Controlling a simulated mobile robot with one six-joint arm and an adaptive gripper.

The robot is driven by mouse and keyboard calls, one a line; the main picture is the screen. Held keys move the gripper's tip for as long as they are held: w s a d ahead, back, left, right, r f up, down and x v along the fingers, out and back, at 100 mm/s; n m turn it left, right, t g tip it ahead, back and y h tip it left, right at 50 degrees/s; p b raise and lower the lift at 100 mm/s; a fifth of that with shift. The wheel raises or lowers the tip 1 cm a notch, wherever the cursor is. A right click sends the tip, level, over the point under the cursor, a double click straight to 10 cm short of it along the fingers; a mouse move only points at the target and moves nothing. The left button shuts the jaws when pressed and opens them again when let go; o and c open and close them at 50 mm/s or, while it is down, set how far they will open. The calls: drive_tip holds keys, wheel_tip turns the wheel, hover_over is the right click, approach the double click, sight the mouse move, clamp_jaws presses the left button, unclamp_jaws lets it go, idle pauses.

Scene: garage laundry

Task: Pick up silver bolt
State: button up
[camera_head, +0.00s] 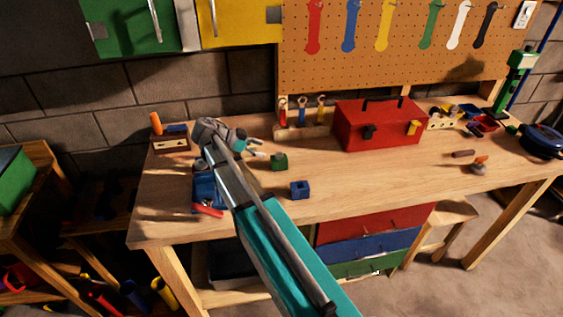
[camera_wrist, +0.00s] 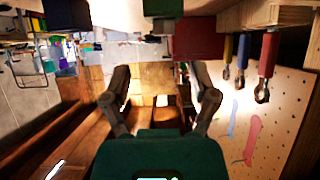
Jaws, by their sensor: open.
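My gripper (camera_head: 248,143) is above the left part of the wooden workbench (camera_head: 330,176) in the head view. Its two fingers are spread apart in the wrist view (camera_wrist: 160,70), with nothing held between them. A small pale, silvery piece (camera_head: 258,154) shows just beside the gripper tips in the head view. It may be the silver bolt, but it is too small to tell. A bright whitish patch (camera_wrist: 162,100) lies between the fingers in the wrist view; I cannot tell what it is.
A green block (camera_head: 279,162) and a blue block (camera_head: 299,190) sit right of the gripper. A red toolbox (camera_head: 378,124) stands behind them. A blue tool (camera_head: 204,186) is partly hidden by my arm. The bench's front right area is mostly clear. A pegboard (camera_head: 400,60) rises behind.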

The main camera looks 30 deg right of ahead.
sight(278, 155)
drive_tip(key=shift+s+d+f, duration=0.15)
drive_tip(key=shift+d+f, duration=0.15)
drive_tip(key=shift+d, duration=0.2)
drive_tip(key=shift+f+b+x, duration=0.15)
drive_tip(key=shift+b+x, duration=0.55)
drive_tip(key=shift+x, duration=0.25)
drive_tip(key=shift+f+b+x, duration=0.15)
drive_tip(key=shift+b+x, duration=0.5)
drive_tip(key=shift+x, duration=0.25)
drive_tip(key=shift+d+f, duration=0.25)
drive_tip(key=shift+d, duration=0.3)
clamp_jaws()
